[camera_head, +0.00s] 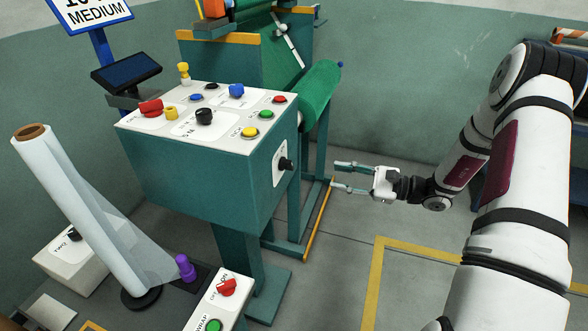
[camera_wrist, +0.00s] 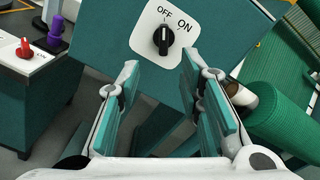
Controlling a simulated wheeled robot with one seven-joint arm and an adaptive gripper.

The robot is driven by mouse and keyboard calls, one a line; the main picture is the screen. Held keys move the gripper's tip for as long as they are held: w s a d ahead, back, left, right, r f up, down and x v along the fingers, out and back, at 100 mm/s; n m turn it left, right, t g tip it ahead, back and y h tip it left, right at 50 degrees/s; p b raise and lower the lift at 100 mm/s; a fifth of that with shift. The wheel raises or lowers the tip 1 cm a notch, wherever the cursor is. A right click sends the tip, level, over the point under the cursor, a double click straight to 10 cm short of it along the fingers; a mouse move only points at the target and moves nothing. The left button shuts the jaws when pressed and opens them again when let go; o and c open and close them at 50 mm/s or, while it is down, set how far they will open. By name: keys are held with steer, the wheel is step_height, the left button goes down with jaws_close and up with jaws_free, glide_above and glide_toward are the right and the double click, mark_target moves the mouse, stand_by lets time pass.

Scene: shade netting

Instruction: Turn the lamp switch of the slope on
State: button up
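A black rotary switch (camera_head: 285,164) sits on a white plate on the right side of the teal control console. The wrist view shows this switch (camera_wrist: 163,38) close up, with OFF and ON printed above it. Its white mark points up towards OFF. I cannot read a lamp label on it. My gripper (camera_head: 341,176) is to the right of the switch, apart from it, with its fingers pointing at the console side. In the wrist view my gripper (camera_wrist: 160,72) has its two teal-padded fingers apart, with nothing between them. The switch shows just beyond the fingertips.
The console top (camera_head: 222,139) carries several coloured buttons and knobs. A green roll (camera_head: 318,92) stands behind it, to the right in the wrist view. A smaller panel with a red knob (camera_head: 227,287) is at the front. The floor to the right of the console is clear.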

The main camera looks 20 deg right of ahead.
mark_target(293, 166)
steer(key=shift+t, duration=0.3)
steer(key=x, duration=0.9)
steer(key=f+x, duration=0.1)
steer(key=x, duration=0.3)
steer(key=shift+w, duration=0.35)
jaws_close()
